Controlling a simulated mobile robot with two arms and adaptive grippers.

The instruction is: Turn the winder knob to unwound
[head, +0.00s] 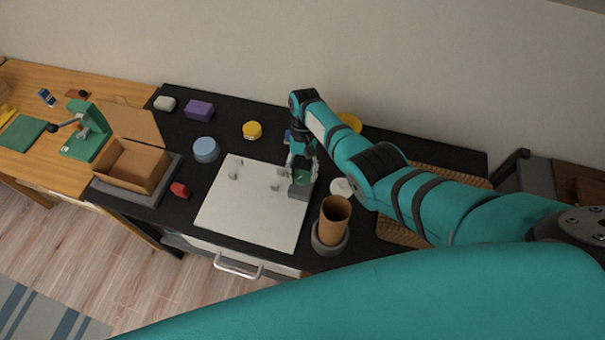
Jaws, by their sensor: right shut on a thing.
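The winder is a small dark grey block (298,193) at the right edge of a white board on the black desk. Its green knob (302,177) shows only partly. My right gripper (301,172) reaches down from above and is shut on the knob, with its fingers covering much of it. The knob's exact angle and any marks are too small to tell. My left gripper is not in view.
A white board (225,210) lies under the winder with small grey pieces on it. A brown cup (335,220) stands close by at the front right. A white disc (341,187), blue round tin (206,149), yellow item (252,130) and open cardboard box (132,166) are around.

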